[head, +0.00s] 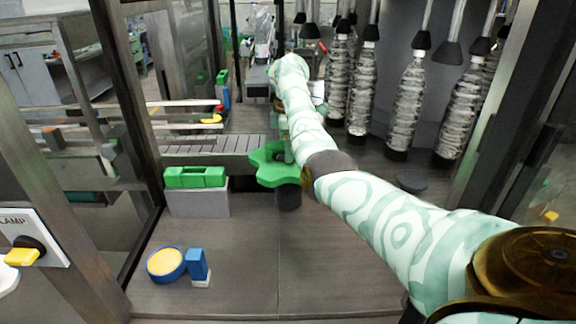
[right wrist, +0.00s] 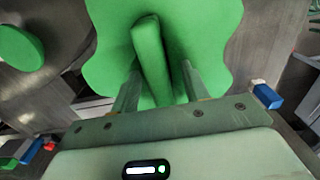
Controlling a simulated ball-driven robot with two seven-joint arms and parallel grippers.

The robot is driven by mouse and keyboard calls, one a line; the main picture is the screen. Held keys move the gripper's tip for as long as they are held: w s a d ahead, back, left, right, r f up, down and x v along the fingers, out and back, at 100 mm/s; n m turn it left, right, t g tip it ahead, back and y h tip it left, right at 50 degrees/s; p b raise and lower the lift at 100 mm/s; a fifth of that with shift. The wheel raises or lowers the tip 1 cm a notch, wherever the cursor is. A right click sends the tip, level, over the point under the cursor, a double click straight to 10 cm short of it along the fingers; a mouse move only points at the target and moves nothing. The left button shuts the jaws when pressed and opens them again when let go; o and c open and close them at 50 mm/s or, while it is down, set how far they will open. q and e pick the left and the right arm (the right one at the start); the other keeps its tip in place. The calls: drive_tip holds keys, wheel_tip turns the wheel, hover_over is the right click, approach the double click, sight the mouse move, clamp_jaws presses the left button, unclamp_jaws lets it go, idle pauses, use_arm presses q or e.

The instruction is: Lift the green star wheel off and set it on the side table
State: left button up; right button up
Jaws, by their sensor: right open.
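The green star wheel (head: 268,170) sits on a dark round post (head: 289,198) in front of the grey conveyor, and my right arm covers part of it in the head view. In the right wrist view the star wheel (right wrist: 215,35) fills the top middle, with a raised green bar (right wrist: 151,60) across it. My right gripper (right wrist: 160,68) is open, with one finger on each side of the bar. I cannot tell whether the fingers touch it. In the head view the right gripper is mostly hidden behind my arm. My left gripper is not in view. I cannot identify the side table.
A green block (head: 194,177) rests on a grey box (head: 200,203) left of the wheel. A blue-rimmed yellow disc (head: 166,264) and a blue block (head: 197,264) lie on the front deck. Wrapped bottles (head: 407,105) stand behind right. Dark frame posts (head: 112,85) flank the opening.

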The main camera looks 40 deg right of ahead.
drive_tip(key=shift+f, duration=0.3)
drive_tip(key=shift+r, duration=0.1)
drive_tip(key=shift+c, duration=0.6)
clamp_jaws()
